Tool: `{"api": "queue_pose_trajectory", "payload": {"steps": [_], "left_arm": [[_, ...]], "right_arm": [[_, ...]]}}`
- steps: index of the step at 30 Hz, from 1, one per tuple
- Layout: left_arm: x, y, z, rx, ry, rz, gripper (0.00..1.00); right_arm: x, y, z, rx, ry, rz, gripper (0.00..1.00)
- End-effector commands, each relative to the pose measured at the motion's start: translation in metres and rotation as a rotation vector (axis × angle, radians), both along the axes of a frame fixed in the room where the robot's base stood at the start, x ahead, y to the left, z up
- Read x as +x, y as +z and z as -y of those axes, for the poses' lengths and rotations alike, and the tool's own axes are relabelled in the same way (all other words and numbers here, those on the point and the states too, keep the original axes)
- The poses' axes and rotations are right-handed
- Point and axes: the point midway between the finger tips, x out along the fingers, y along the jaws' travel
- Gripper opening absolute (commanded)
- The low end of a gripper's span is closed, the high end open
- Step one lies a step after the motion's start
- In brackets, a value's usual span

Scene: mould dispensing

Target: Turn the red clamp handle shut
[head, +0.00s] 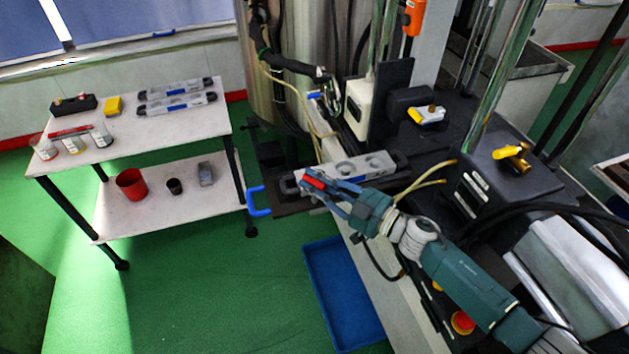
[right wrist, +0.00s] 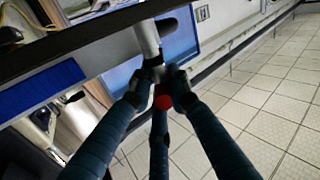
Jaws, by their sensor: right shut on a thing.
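The red clamp handle (head: 315,182) shows in the head view at the left end of the grey mould (head: 362,167) on the machine's dark shelf. My right gripper (head: 322,187) reaches in from the lower right and is closed around the handle. In the right wrist view the fingers of my right gripper (right wrist: 156,84) are closed in about a pale grey rod (right wrist: 147,40), and a red round end (right wrist: 163,102) shows between them. The fingers partly hide the handle. My left gripper is out of view.
Left stands a white two-level trolley (head: 205,120) with mould parts (head: 176,103), jars (head: 100,136) and a red cup (head: 131,184). A blue tray (head: 335,290) lies on the green floor below the shelf. A blue hook-shaped handle (head: 258,200) juts out at the shelf's left end.

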Motion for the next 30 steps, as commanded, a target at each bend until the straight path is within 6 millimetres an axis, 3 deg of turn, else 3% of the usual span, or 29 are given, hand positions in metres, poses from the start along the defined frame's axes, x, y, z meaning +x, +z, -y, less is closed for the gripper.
{"api": "queue_pose_trajectory", "payload": {"steps": [8, 15, 30], "left_arm": [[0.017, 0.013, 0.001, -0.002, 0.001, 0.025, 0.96], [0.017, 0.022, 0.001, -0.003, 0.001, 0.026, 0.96], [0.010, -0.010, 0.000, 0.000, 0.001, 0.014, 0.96]], "right_arm": [[-0.003, 0.003, -0.003, 0.008, -0.071, -0.005, 0.00], [-0.003, 0.002, -0.004, 0.014, -0.238, -0.008, 0.00], [-0.001, -0.001, -0.002, 0.012, -0.565, -0.004, 0.00]]}}
